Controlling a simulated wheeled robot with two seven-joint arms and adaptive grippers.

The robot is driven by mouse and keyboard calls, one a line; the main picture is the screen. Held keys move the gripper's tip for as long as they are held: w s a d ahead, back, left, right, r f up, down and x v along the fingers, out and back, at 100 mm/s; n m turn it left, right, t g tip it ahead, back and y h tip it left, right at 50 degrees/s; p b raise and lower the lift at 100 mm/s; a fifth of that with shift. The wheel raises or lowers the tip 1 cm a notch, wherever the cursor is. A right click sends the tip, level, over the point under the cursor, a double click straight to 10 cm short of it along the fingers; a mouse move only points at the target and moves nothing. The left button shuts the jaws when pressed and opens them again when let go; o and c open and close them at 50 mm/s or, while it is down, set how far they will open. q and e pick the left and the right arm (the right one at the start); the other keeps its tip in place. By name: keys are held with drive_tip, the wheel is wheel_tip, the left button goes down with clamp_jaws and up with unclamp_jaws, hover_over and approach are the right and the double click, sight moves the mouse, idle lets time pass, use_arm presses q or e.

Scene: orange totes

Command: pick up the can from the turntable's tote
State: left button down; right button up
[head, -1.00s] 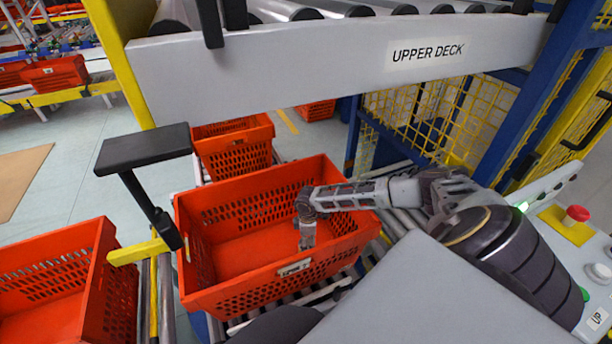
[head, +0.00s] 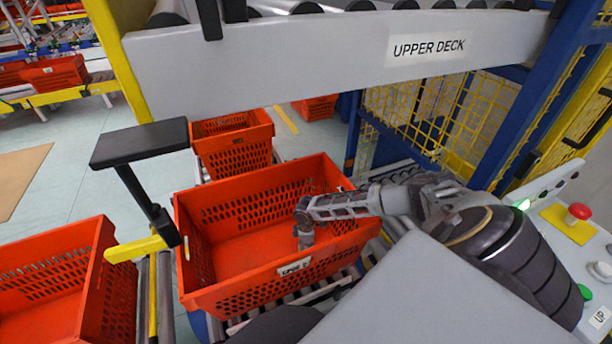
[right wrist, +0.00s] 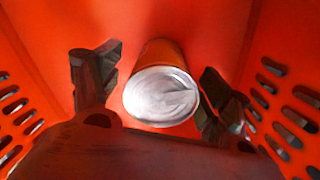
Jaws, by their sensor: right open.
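The can (right wrist: 163,92) shows in the right wrist view, with its silver end toward the camera and an orange-tinted side, inside the orange tote. My right gripper (right wrist: 155,88) is open, with one dark finger on each side of the can and gaps between. In the head view my right gripper (head: 305,240) reaches down into the tote (head: 235,296) on the rollers. The can cannot be made out in the head view. My left gripper is not in view.
Another orange tote (head: 100,285) stands at the left, and one more (head: 232,145) is behind. The white upper deck beam (head: 330,60) spans above. A black plate on a post (head: 140,143) stands left of the tote. A control panel with a red button (head: 578,212) is at the right.

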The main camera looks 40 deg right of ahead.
drive_tip(key=shift+f, duration=1.25)
drive_tip(key=c, duration=0.7)
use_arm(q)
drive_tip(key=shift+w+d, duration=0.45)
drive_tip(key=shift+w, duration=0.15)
use_arm(e)
drive_tip(key=c, duration=0.6)
drive_tip(key=shift+r, duration=0.2)
